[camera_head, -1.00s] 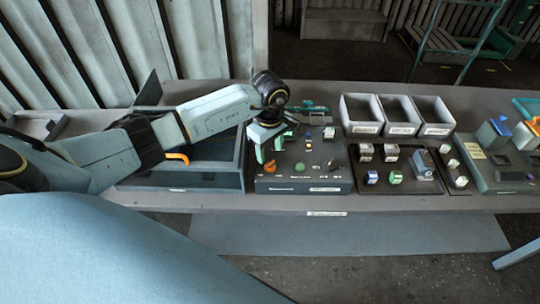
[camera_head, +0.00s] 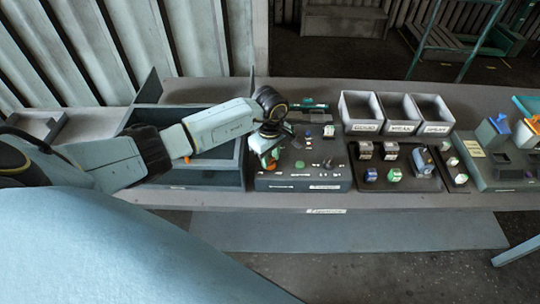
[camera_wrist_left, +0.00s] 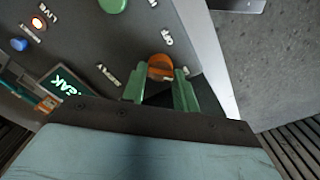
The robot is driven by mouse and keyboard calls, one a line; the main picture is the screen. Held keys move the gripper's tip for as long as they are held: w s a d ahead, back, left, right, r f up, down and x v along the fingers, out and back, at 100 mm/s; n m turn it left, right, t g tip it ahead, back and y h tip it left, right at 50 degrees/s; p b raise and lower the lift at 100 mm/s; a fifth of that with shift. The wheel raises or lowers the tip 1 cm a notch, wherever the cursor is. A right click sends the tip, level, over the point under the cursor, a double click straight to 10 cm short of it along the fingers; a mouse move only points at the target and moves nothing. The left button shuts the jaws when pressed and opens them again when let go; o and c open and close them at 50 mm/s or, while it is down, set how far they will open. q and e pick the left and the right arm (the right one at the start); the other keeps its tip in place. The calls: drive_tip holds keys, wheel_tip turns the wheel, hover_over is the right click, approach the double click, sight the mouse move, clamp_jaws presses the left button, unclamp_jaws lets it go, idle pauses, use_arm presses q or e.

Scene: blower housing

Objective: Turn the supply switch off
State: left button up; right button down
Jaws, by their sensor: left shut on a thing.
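The supply switch is an orange knob (camera_wrist_left: 160,64) on the dark sloped control panel (camera_head: 300,185), with a SUPPLY label beside it and an OFF mark near it in the left wrist view. In the head view the orange knob (camera_head: 272,166) shows at the panel's left, partly hidden by my gripper. My left gripper (camera_wrist_left: 160,88) has its green fingers either side of the knob, shut on it. It also shows in the head view (camera_head: 266,158). The knob's exact pointing direction is hidden by the fingers. My right gripper is not in view.
A dark open tray (camera_head: 215,180) lies left of the panel. Grey bins (camera_head: 361,127) and a board of coloured blocks (camera_head: 398,184) stand to the right.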

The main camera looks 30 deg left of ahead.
use_arm(q)
drive_tip(key=shift+n, duration=0.3)
drive_tip(key=n+b, duration=0.1)
drive_tip(key=n, duration=0.2)
drive_tip(key=shift+n+b, duration=0.3)
drive_tip(key=n+b, duration=0.1)
drive_tip(key=n, duration=0.3)
drive_tip(key=shift+n, duration=0.3)
drive_tip(key=n, duration=0.4)
drive_tip(key=shift+n, duration=2.5)
drive_tip(key=o, duration=1)
drive_tip(key=shift+c, duration=0.2)
